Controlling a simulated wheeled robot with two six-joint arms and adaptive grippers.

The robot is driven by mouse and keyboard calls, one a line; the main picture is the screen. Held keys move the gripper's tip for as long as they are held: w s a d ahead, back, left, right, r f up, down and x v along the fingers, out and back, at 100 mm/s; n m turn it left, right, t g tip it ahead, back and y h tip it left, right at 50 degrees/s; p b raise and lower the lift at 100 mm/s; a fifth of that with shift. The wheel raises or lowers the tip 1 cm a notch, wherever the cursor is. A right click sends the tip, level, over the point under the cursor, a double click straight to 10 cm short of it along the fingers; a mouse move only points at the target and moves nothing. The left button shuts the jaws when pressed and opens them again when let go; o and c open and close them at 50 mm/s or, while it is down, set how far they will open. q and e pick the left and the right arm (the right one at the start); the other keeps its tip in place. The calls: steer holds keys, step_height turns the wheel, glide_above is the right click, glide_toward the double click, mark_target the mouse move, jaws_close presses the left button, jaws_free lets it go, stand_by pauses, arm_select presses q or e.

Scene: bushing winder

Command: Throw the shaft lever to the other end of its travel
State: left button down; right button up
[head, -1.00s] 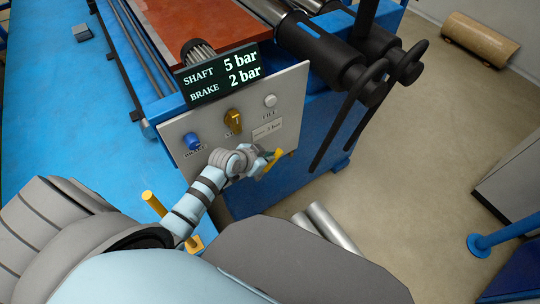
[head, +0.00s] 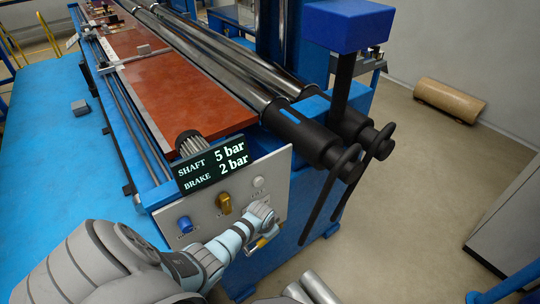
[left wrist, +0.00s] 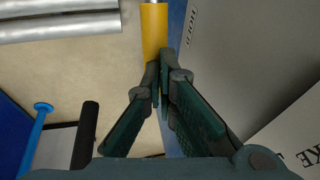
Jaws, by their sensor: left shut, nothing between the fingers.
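The grey control panel (head: 203,213) carries a yellow lever (head: 265,241) low on its right side, partly hidden behind my left arm. In the left wrist view the yellow lever handle (left wrist: 154,32) comes down from the top edge. My left gripper (left wrist: 162,62) is shut with nothing between its fingers. Its fingertips are at the handle's near end, overlapping it in the picture; contact cannot be told. In the head view my left gripper (head: 264,225) is small and partly hidden at the lever. The display (head: 215,165) reads shaft 5 bar, brake 2 bar. My right gripper is out of view.
Black crank arms (head: 332,195) stick out to the right. Metal rolls (head: 318,287) lie on the floor below. The floor at right is mostly clear.

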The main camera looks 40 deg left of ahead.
arm_select(q)
steer(key=shift+w+f, duration=0.15)
steer(key=shift+f, duration=0.3)
steer(key=shift+w, duration=0.1)
steer(key=p+v, duration=0.5)
steer(key=shift+w, duration=0.35)
steer(key=p+v, duration=0.4)
steer(key=v, duration=0.5)
steer(key=shift+w+p, duration=0.2)
steer(key=shift+p, duration=0.2)
steer(key=shift+d, duration=0.15)
